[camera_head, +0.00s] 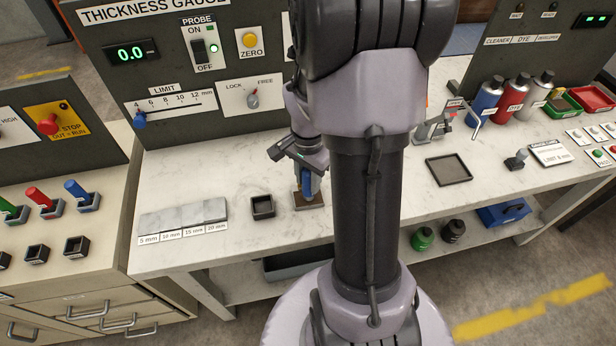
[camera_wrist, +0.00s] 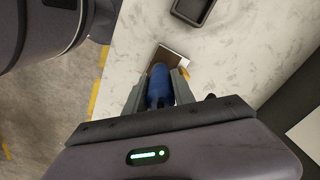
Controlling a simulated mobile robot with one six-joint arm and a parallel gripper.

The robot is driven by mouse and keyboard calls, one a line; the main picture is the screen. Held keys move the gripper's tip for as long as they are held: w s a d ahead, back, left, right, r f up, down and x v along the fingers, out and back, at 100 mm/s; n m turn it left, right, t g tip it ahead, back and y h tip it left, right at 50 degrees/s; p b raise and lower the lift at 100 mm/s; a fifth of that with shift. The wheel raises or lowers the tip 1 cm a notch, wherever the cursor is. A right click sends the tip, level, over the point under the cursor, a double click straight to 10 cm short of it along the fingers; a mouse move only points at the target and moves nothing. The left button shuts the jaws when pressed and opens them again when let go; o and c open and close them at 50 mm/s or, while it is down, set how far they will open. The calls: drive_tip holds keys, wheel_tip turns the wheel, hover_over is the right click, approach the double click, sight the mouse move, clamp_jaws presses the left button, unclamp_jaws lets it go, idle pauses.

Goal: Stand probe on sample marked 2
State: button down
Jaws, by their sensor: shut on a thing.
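My gripper (camera_head: 308,180) is shut on a blue probe (camera_head: 307,187). In the wrist view the blue probe (camera_wrist: 159,84) sits between the two fingers (camera_wrist: 160,92). The probe is over a small brown plate (camera_head: 312,203) on the white bench; the wrist view also shows this plate (camera_wrist: 170,57). I cannot tell whether the probe touches it. A stepped grey block (camera_head: 183,216) lies to the left, labelled 5, 10, 15 and 20 mm. I cannot read a mark 2 on any sample.
A small dark square tray (camera_head: 262,207) stands between the block and the plate. The thickness gauge panel (camera_head: 180,70) rises behind, reading 0.0. To the right are a shallow dark tray (camera_head: 449,170), a clamp fixture (camera_head: 433,128) and several bottles. My arm hides the middle bench.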

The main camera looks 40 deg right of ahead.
drive_tip(key=shift+s+f+b, duration=0.1)
drive_tip(key=shift+f+b, duration=0.4)
drive_tip(key=shift+b, duration=0.1)
idle(1.8)
drive_tip(key=shift+r, duration=0.1)
wheel_tip(320, 180, up, 7)
drive_tip(key=p, duration=0.5)
drive_tip(key=shift+p, duration=0.4)
